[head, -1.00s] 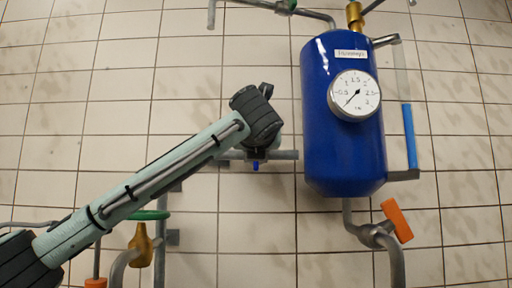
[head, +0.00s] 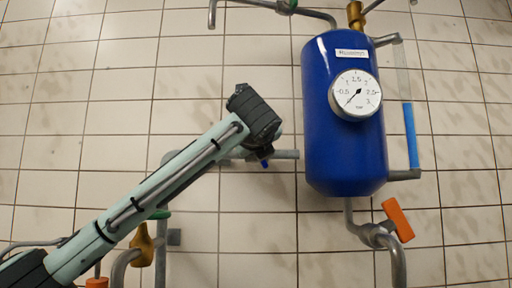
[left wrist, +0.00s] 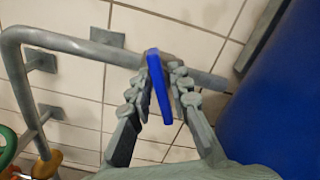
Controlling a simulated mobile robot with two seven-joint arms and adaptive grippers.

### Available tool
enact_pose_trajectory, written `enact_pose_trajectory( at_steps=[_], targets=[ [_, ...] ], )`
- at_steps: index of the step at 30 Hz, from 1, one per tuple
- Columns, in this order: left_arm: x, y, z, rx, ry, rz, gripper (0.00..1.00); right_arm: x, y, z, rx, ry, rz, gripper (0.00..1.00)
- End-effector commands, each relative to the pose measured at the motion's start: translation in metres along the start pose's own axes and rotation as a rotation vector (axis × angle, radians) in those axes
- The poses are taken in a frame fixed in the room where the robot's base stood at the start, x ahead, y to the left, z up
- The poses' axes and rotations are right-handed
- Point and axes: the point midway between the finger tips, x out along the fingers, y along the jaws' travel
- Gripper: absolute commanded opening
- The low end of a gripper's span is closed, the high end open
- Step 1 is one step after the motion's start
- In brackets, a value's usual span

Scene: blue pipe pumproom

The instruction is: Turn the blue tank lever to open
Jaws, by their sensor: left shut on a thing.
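The blue lever (head: 265,164) sits on a grey pipe (head: 287,154) left of the blue tank (head: 343,158). In the head view only its lower tip shows below my left gripper (head: 263,151). In the left wrist view the lever (left wrist: 159,87) stands between the two fingers of my left gripper (left wrist: 158,75), which is shut on it. The lever crosses the pipe and is tilted in the head view. My left arm hides the valve body. My right gripper is not in view.
A pressure gauge (head: 355,95) is on the tank. An orange lever (head: 397,220) is below the tank at right. A brass valve (head: 142,245) with a green wheel is at lower left, partly behind my arm. Tiled wall is behind.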

Motion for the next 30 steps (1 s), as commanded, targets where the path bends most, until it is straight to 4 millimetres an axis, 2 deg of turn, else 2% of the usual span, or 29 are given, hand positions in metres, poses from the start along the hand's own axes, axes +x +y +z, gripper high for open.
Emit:
enact_pose_trajectory(
  at_steps=[11, 30],
  targets=[
    [0.0, 0.003, -0.002, -0.359, 0.002, 0.001, 0.0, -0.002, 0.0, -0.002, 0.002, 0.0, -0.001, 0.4],
    [0.0, 0.007, -0.005, -0.921, 0.001, 0.0, 0.0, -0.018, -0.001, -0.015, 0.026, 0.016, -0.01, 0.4]
  ],
)
